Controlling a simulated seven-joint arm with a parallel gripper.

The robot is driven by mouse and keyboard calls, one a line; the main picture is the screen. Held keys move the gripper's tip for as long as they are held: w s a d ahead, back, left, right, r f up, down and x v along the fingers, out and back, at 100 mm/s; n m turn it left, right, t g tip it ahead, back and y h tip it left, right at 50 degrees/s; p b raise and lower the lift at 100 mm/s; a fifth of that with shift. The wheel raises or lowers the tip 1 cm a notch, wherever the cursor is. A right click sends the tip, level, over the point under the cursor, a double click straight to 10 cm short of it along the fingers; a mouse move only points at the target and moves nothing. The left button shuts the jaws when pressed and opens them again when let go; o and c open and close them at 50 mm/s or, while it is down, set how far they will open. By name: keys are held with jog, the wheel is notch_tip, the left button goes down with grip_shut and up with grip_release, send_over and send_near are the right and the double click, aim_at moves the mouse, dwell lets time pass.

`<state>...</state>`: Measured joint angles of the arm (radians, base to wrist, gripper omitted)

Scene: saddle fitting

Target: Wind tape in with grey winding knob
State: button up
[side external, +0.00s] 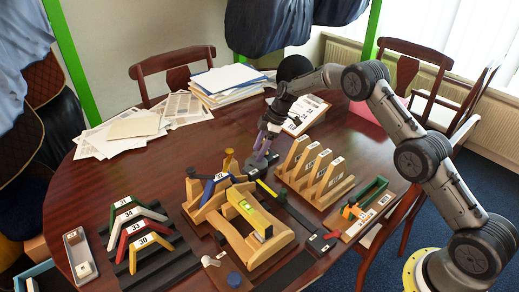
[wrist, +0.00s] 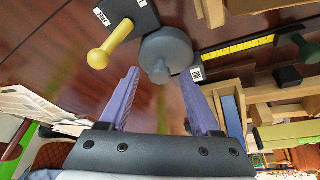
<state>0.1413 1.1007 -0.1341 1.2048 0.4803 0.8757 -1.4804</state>
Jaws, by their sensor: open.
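The grey winding knob (wrist: 160,72) stands on a round grey disc (wrist: 166,50) in the wrist view. A yellow marked tape (wrist: 238,46) runs from beside the disc to the right in a dark track. My gripper (wrist: 159,80) is open, and its two purple fingers lie on either side of the knob in the picture. I cannot tell how far the fingertips are above it, and nothing is between them in their grip. In the side external view my gripper (side external: 262,150) points down at the back of the fixtures, where it hides most of the disc and knob.
A yellow-handled knob (wrist: 100,56) on a dark block stands left of the disc. A wooden rack (side external: 315,172) is close right of my gripper. Wooden frames with a yellow level (side external: 247,208) stand in front. Paper stacks (side external: 228,80) lie behind.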

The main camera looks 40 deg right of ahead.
grip_shut()
dwell(0.3)
jog(key=shift+r+m, duration=0.1)
jog(key=shift+m, duration=0.2)
jog(key=m+t+h, duration=0.1)
jog(key=m, duration=0.3)
jog(key=shift+s+a, duration=0.15)
jog(key=m+h, duration=0.1)
jog(key=m, duration=0.1)
jog(key=m+t+h, duration=0.1)
jog(key=m, duration=0.2)
jog(key=shift+a, duration=0.2)
jog(key=m, duration=0.2)
jog(key=m+h, duration=0.1)
jog(key=m, duration=0.1)
jog(key=m+h, duration=0.1)
jog(key=m, duration=0.1)
jog(key=shift+a, duration=0.25)
jog(key=m+h, duration=0.1)
jog(key=m, duration=0.1)
jog(key=m+g+h, duration=0.1)
jog(key=m, duration=0.2)
jog(key=shift+a, duration=0.15)
